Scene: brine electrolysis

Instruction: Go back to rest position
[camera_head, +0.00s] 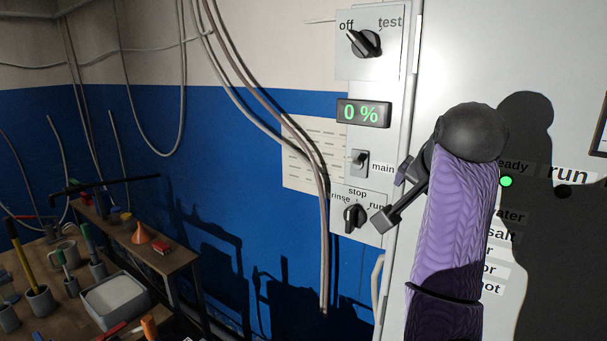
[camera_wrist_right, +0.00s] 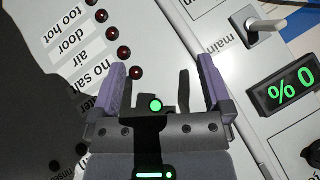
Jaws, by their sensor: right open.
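My right gripper (camera_head: 391,197) is in front of the grey control panel, close to the rinse/stop/run knob (camera_head: 355,215) and right of the main switch (camera_head: 360,162). In the right wrist view my right gripper (camera_wrist_right: 163,68) has its two fingers spread, with nothing between them. Whether a finger touches the panel cannot be told. The main switch also shows in the right wrist view (camera_wrist_right: 264,27), beyond the right-hand finger and clear of it. My left gripper is not in view.
The display (camera_head: 362,113) reads 0 %, below the off/test knob (camera_head: 365,43). A green lamp (camera_head: 506,181) is lit by "ready". Red lamps (camera_wrist_right: 124,52) line the warning labels. Cables hang left of the panel. A workbench (camera_head: 75,275) holds tools and a grey tray (camera_head: 115,300).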

